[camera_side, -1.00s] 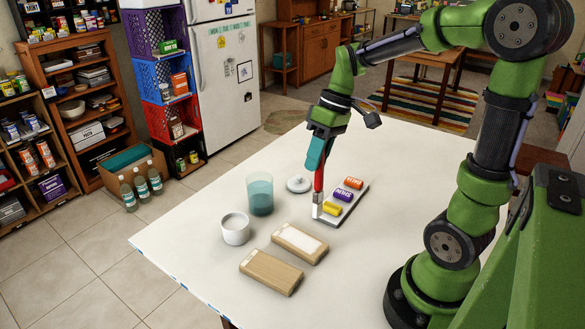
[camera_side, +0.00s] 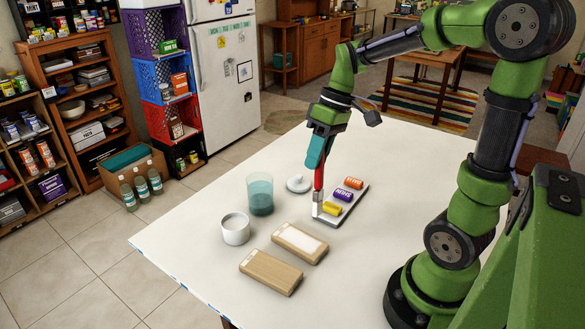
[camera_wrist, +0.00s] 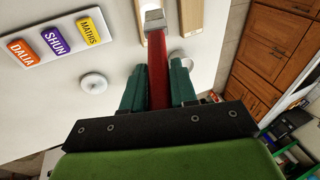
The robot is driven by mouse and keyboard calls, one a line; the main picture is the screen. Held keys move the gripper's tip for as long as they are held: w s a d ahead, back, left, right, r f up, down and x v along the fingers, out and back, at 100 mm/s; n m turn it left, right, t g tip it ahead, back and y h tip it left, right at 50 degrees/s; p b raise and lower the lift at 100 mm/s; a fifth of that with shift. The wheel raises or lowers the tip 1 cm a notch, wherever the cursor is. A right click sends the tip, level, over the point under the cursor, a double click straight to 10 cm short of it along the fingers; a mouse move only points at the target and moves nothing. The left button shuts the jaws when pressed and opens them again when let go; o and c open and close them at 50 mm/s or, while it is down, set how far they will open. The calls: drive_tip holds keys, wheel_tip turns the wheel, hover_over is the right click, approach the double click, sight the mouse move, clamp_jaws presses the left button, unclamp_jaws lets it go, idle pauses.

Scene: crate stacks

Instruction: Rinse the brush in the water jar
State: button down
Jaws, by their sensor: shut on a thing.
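My gripper (camera_side: 317,165) is shut on a brush with a red handle (camera_side: 318,180) and a pale metal-looking end pointing down. In the wrist view the brush (camera_wrist: 157,70) runs out between the teal fingers of my gripper (camera_wrist: 157,85). The brush's lower end is close to the tray's left end in the side view; I cannot tell whether it touches anything. The water jar (camera_side: 260,196) is a clear glass with teal liquid, standing upright to the left of the brush and apart from it.
The tray (camera_side: 352,207) holds orange, purple and yellow labelled blocks. A white mug (camera_side: 235,230), a round white lid-like disc (camera_side: 298,184) and two wooden blocks (camera_side: 271,272) (camera_side: 300,243) stand around the jar and brush. The table's left front is clear.

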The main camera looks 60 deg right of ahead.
idle(0.3)
wheel_tip(320, 180, up, 5)
drive_tip(key=shift+f, duration=0.15)
drive_tip(key=w+d, duration=0.2)
drive_tip(key=w, duration=0.8)
drive_tip(key=w+d, duration=0.2)
drive_tip(key=w, duration=0.7)
wheel_tip(320, 180, down, 11)
drive_tip(key=shift+a, duration=0.25)
drive_tip(key=shift+f, duration=0.5)
idle(1.5)
